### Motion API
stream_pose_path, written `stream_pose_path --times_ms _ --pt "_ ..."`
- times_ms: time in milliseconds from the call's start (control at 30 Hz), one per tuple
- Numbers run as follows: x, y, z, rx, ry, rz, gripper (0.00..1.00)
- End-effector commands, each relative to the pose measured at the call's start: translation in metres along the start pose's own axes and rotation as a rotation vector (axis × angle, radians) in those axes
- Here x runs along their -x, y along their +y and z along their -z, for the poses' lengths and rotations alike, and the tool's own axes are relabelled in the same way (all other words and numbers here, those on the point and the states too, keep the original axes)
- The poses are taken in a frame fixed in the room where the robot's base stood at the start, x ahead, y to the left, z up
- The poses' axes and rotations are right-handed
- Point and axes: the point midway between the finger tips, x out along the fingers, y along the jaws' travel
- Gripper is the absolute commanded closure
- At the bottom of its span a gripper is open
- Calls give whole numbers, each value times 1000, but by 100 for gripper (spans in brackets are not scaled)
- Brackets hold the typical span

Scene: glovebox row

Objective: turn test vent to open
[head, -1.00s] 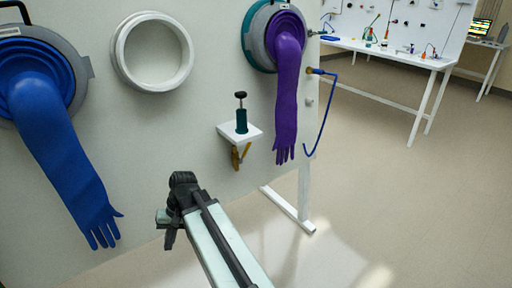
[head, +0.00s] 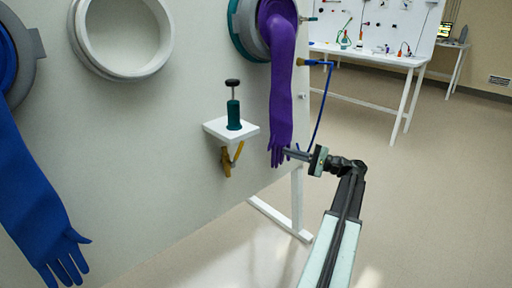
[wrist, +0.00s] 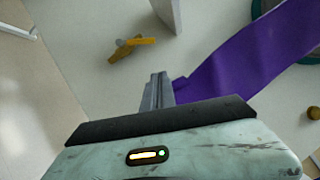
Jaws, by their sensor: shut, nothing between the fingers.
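A yellow valve with a lever (head: 227,161) sits on the panel just below a small white shelf; no label is readable, so I cannot tell for certain that it is the test vent. Its lever slants up to the right in the head view. In the wrist view the yellow valve (wrist: 123,49) is ahead and left of the fingers. My gripper (head: 287,152) is shut and empty, right of the valve, its tips pointing left and overlapping the purple glove's fingers in the picture. In the wrist view the closed fingers (wrist: 157,90) are apart from the valve.
The purple glove (head: 281,90) hangs between valve and gripper in the head view. The white shelf (head: 220,129) carries a green plunger-like piece (head: 233,115). A blue glove (head: 35,180) hangs left. Floor to the right is clear.

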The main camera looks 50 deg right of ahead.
Motion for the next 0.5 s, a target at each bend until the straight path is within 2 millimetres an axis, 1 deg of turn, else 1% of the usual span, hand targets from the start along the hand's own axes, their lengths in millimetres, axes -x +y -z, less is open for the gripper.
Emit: stream_pose_path --times_ms 167,500 --pt "-31 0 -3 -2 -7 -5 100" --pt "-108 2 -4 -1 -11 -8 100"
